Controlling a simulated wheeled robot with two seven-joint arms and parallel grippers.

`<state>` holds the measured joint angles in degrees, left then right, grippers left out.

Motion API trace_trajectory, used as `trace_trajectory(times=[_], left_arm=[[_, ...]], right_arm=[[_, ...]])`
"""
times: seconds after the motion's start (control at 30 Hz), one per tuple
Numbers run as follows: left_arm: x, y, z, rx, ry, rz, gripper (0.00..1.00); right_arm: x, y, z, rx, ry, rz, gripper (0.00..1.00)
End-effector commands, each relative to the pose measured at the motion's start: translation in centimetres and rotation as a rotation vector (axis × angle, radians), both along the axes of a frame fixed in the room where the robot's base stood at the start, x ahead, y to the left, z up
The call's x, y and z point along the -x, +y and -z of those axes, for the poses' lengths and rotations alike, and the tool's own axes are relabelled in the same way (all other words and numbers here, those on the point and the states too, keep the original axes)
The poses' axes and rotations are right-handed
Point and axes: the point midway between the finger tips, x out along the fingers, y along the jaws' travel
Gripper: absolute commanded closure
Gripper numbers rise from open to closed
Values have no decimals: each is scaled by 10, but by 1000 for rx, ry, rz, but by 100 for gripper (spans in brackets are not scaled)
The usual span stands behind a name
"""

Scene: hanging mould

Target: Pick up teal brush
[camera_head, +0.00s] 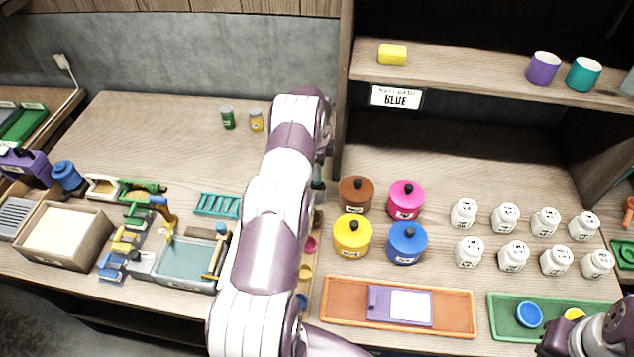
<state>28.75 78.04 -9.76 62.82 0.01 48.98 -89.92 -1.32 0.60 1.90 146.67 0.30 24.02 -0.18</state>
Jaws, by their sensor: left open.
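A small teal item (318,185) shows just right of my left arm, below its wrist. It may be the teal brush, but it is too small and too covered to be sure. My left gripper (319,172) points down there, mostly hidden behind its own arm. Its jaws are open, and I see nothing held in them. A narrow wooden rack (308,262) with several small coloured round pieces stands beside the arm, partly hidden by it. Of my right arm only a part shows at the bottom right corner; its fingers are out of view.
Brown (356,195), pink (406,201), yellow (352,237) and blue (407,243) lidded pots stand close to the right. Several white jars (513,256) stand farther right. An orange tray (452,327) is in front. A grey basin (190,260) and teal slatted rack (217,205) lie left.

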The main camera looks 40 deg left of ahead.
Motion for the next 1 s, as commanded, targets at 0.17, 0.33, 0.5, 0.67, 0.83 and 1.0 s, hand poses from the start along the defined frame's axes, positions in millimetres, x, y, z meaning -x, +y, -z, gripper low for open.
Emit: trace_trajectory(times=[0.17,0.33,0.5,0.67,0.83,1.0], left_arm=[[0,0,1,-1,-2,0,53],[0,0,1,-1,-2,0,100],[0,0,1,-1,-2,0,100],[-1,1,-4,-1,-3,0,100],[-2,1,-39,-4,-7,0,100],[0,0,-93,-1,-2,0,100]], right_arm=[[0,0,1,0,1,0,100],[0,0,1,0,1,0,100],[0,0,1,0,1,0,100],[0,0,5,0,1,0,100],[0,0,22,0,1,0,100],[0,0,-15,0,0,0,100]])
